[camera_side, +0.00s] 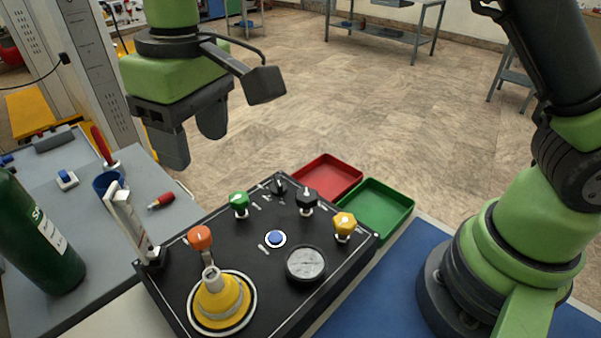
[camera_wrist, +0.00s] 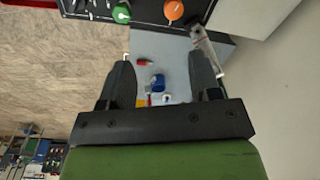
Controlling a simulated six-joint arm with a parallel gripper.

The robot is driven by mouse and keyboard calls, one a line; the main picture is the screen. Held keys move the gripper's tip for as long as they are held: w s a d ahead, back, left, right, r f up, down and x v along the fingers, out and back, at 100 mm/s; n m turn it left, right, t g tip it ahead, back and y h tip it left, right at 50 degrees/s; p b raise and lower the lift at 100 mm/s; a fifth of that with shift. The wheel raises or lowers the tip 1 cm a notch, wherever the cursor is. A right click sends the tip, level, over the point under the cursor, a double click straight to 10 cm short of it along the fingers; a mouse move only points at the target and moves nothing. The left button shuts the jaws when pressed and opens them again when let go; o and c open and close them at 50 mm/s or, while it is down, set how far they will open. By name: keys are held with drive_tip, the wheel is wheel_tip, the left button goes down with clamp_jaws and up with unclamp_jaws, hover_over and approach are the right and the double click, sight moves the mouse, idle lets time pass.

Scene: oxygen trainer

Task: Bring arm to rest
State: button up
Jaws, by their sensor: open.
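My gripper (camera_side: 190,140) hangs high at the upper left in the side view, above and behind the black control panel (camera_side: 262,310). Its two dark fingers are apart with nothing between them. In the wrist view my gripper (camera_wrist: 163,80) is also open, with the grey side table (camera_wrist: 172,50) and a blue cup (camera_wrist: 157,81) far below between the fingers. The panel carries an orange knob (camera_side: 200,238), a green knob (camera_side: 239,201), a yellow knob (camera_side: 344,222), black knobs (camera_side: 306,198), a blue button (camera_side: 275,238), a round gauge (camera_side: 306,263) and a yellow cone-shaped fitting (camera_side: 220,300).
A red tray (camera_side: 330,172) and a green tray (camera_side: 378,207) sit behind the panel's right side. A dark green cylinder (camera_side: 32,235), a clear upright tube (camera_side: 128,222) and a red-capped item (camera_side: 160,200) are at left. Open floor lies beyond the trays.

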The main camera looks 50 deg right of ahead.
drive_tip(key=s+d+r+m+t+y, duration=0.1)
drive_tip(key=s+d+r+m+t, duration=0.15)
drive_tip(key=s+d+r, duration=0.4)
drive_tip(key=s+d+r+m+t+y, duration=0.1)
drive_tip(key=s+d+r+m+t, duration=0.2)
drive_tip(key=d, duration=0.6)
drive_tip(key=s+d+f+m+t, duration=0.1)
drive_tip(key=s+d+m, duration=0.2)
drive_tip(key=s, duration=0.5)
drive_tip(key=shift+s+d+h, duration=0.15)
drive_tip(key=shift+s+h, duration=0.05)
drive_tip(key=shift+h, duration=0.1)
drive_tip(key=shift+o, duration=0.2)
drive_tip(key=shift+f, duration=0.1)
